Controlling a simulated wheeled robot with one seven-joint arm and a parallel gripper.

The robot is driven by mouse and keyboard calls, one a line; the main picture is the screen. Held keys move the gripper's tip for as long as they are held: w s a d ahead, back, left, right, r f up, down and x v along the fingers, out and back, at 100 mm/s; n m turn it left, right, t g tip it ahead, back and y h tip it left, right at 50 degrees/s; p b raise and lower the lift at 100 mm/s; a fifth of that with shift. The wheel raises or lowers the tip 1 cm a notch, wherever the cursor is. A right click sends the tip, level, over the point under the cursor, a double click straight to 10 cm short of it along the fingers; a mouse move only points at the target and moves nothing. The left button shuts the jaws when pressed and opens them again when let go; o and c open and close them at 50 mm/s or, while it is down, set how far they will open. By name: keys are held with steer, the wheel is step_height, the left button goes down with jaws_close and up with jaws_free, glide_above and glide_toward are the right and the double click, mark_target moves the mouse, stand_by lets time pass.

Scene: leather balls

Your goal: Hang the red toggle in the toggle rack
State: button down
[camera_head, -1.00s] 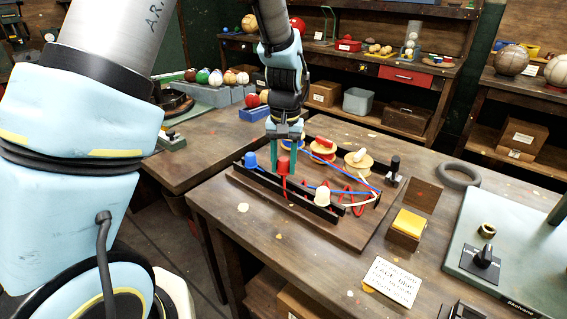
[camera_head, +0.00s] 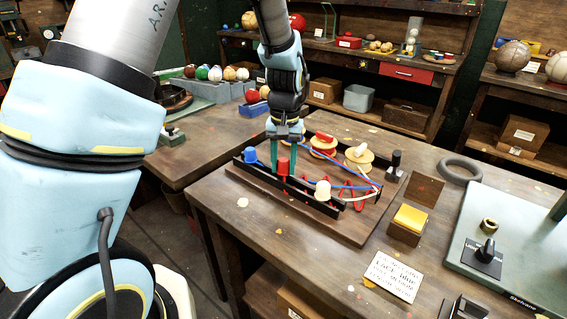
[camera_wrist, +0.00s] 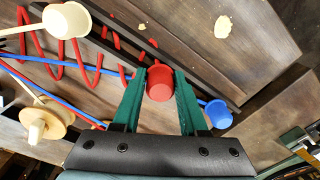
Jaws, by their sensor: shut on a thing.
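The red toggle (camera_head: 283,166) is a small red cup shape, upright between the fingertips of my gripper (camera_head: 283,169), which is shut on it. In the wrist view the red toggle (camera_wrist: 160,83) shows between both green fingers, over the dark rails. The toggle rack (camera_head: 305,199) is a pair of black rails along the front of a wooden board. The red toggle is at the rails, between the blue toggle (camera_head: 249,155) at the left and the white toggle (camera_head: 323,190) at the right. I cannot tell whether it rests on the rails.
Spools (camera_head: 358,156) stand behind the rack, with red, blue and white cords looping across the board. A black post (camera_head: 395,162) stands at the board's back right. The table's front left is mostly clear.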

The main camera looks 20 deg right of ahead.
mark_target(284, 161)
steer(key=shift+f+b, duration=0.35)
steer(key=shift+f, duration=0.3)
stand_by(0.4)
steer(key=shift+c, duration=1.8)
jaws_free()
steer(key=shift+r, duration=0.1)
step_height(284, 161, up, 11)
steer(key=shift+d+f+b, duration=0.1)
steer(key=shift+f+b, duration=0.05)
steer(key=shift+b, duration=1.05)
